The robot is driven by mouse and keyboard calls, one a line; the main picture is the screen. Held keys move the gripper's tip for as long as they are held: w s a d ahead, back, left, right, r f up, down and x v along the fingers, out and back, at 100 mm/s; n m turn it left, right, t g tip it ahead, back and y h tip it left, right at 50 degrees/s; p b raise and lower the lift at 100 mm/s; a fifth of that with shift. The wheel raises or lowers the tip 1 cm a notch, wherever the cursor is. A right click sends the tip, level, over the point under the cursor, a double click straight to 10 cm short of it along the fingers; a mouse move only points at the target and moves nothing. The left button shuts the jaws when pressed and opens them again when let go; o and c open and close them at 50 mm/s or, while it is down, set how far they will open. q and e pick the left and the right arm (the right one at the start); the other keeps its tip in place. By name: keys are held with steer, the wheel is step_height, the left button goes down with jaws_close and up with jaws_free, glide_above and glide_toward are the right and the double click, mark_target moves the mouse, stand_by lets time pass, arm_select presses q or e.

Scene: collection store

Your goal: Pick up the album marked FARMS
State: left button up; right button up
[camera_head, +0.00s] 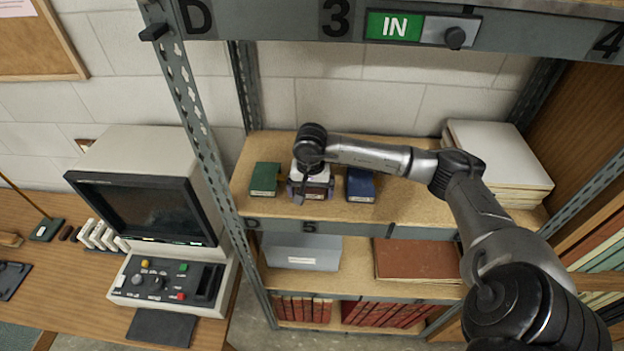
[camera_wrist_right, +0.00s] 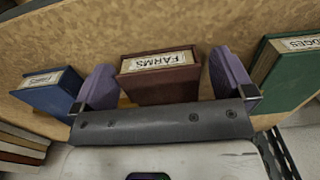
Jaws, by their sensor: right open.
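The album marked FARMS (camera_wrist_right: 158,86) is dark red-brown with a white label, on the wooden shelf. In the right wrist view it stands between the two purple fingers of my right gripper (camera_wrist_right: 165,90). The gripper is open, with a gap on each side of the album. In the head view my right gripper (camera_head: 311,188) is over the album, which is mostly hidden there. A green album (camera_head: 265,179) is on the left and a blue album (camera_head: 360,185) on the right. My left gripper is not in view.
White stacked boards or boxes (camera_head: 495,160) lie at the right end of the shelf (camera_head: 410,205). A shelf beam with an IN sign (camera_head: 394,26) crosses above. Below are a grey box (camera_head: 301,252) and a brown folder (camera_head: 416,259). A monitor console (camera_head: 150,215) stands at left.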

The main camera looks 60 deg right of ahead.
steer(key=shift+f, duration=0.1)
steer(key=c, duration=1)
steer(key=shift+o, duration=0.2)
